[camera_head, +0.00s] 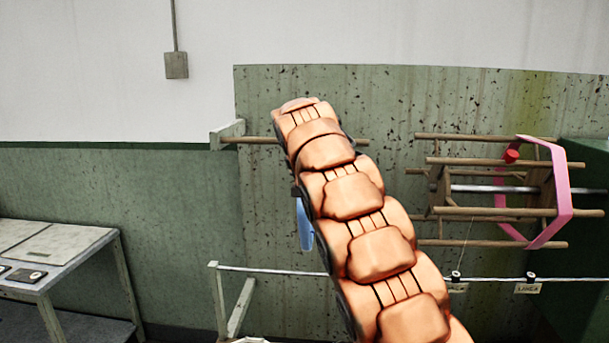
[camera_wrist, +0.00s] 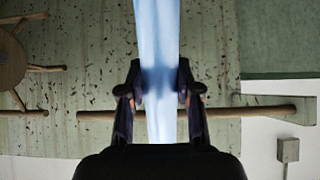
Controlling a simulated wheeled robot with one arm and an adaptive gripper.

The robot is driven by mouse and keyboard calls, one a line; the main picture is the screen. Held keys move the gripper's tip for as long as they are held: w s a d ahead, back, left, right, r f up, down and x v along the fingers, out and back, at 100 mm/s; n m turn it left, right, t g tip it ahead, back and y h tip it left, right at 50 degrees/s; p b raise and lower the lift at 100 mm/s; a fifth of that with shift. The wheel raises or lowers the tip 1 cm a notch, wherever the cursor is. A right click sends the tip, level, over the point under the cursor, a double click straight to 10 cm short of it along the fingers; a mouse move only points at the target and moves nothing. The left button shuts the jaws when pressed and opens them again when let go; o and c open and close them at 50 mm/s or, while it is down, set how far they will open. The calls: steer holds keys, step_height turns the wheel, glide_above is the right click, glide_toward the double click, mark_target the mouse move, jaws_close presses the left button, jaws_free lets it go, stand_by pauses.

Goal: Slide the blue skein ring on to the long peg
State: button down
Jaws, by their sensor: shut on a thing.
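The blue skein ring (camera_head: 305,226) hangs partly visible at the left side of my arm in the head view; the arm hides the rest. In the wrist view my gripper (camera_wrist: 158,88) is shut on the blue skein ring (camera_wrist: 158,40), which runs as a pale blue band between the fingers. The long wooden peg (camera_head: 255,140) sticks out from a pale wall bracket, its bare end to the right of my arm. In the wrist view the peg (camera_wrist: 235,112) crosses behind the gripper and band. I cannot tell whether it passes through the ring.
A wooden reel (camera_head: 480,210) with a pink ring (camera_head: 562,190) on it stands at the right. A thin rail (camera_head: 380,275) runs low across the front of the wall panel. A grey table (camera_head: 75,255) stands at the left. The wall between table and bracket is clear.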

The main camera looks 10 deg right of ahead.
stand_by(0.3)
steer(key=shift+c, duration=2.4)
jaws_free()
steer(key=shift+f, duration=0.1)
steer(key=v, duration=1.1)
steer(key=s+d+f+n+g, duration=0.1)
steer(key=s+d+f+g, duration=0.15)
steer(key=s+f, duration=0.7)
steer(key=s+d+f+g, duration=0.25)
steer(key=s+f, duration=0.35)
steer(key=s, duration=0.7)
steer(key=s+a+f+n+g+y, duration=0.1)
steer(key=s+f+g, duration=0.1)
steer(key=s+f, duration=0.3)
steer(key=s+a+f+n+g+y, duration=0.1)
steer(key=s+f, duration=0.5)
steer(key=s, duration=0.8)
steer(key=s+a+f+g+y, duration=0.1)
steer(key=s+a+f+g, duration=0.1)
steer(key=s+f, duration=0.4)
steer(key=s, duration=0.3)
steer(key=shift+s+a+n+g, duration=0.2)
steer(key=shift+a+n+g, duration=0.1)
steer(key=shift+n, duration=0.1)
